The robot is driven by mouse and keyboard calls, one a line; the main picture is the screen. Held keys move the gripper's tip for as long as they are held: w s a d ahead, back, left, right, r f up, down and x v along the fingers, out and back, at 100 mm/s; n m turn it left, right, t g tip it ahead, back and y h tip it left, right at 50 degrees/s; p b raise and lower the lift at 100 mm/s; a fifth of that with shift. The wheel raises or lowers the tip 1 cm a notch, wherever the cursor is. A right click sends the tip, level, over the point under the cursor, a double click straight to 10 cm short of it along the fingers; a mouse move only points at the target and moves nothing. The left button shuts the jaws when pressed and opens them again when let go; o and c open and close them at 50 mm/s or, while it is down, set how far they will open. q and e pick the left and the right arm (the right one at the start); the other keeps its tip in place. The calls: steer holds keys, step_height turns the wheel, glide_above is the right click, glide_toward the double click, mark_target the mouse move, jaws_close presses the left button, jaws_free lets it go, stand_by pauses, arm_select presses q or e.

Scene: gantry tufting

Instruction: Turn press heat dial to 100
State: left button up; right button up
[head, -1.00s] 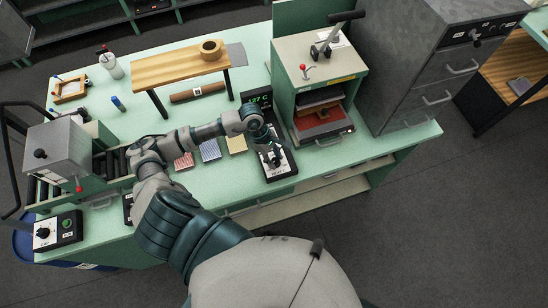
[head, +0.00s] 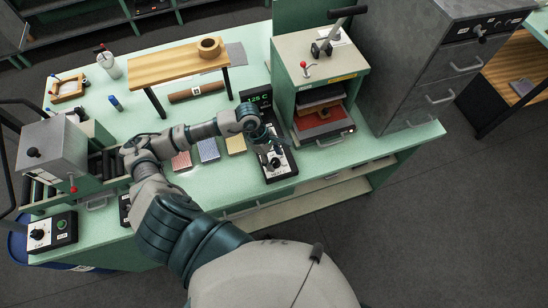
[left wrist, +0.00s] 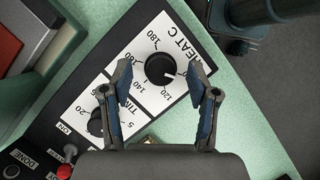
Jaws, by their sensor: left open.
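The press heat dial (left wrist: 159,69) is a round black knob on the white face of the black control box, which shows in the head view (head: 275,163) in front of the press (head: 310,80). Its white pointer aims right and slightly down, past the 120 label; the scale mark there is not readable. My left gripper (left wrist: 162,80) is open, with one blue-padded finger on each side of the dial and visible gaps to it. In the head view my left gripper (head: 262,138) is above the box. My right gripper is not in view.
A second knob (left wrist: 95,122) marked for time is partly behind a finger, with a red button (left wrist: 65,172) below it. Coloured sheets (head: 208,149) lie left of the box. A wooden stand (head: 178,67) is behind them. The bench front is clear.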

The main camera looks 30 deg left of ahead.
arm_select(q)
steer(key=v, duration=1.1)
steer(key=shift+a+r, duration=0.15)
steer(key=shift+r, duration=0.15)
